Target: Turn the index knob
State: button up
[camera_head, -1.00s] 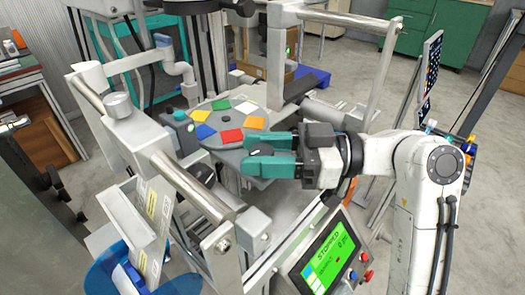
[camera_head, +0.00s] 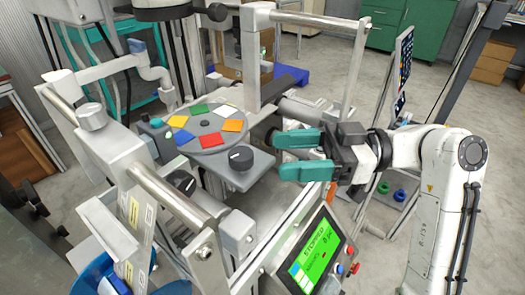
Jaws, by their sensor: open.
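A black knob (camera_head: 241,158) with a light mark on its top sits on the grey plate in front of the round dial, and I take it to be the index knob. The dial (camera_head: 208,128) carries several coloured squares around a dark centre. My gripper (camera_head: 276,154) has two teal fingers, spread apart with nothing between them. They point left toward the knob, and their tips lie to its right in the picture, apart from it. The knob is in full view.
Another black knob (camera_head: 182,183) sits lower left on the machine, near a metal rail. A control screen (camera_head: 318,254) reads STOPPED, with red and blue buttons beside it. A grey upright frame (camera_head: 252,50) stands behind the dial.

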jog(key=shift+w+d, duration=0.1)
jog(key=shift+d, duration=1.3)
jog(key=shift+o, duration=0.2)
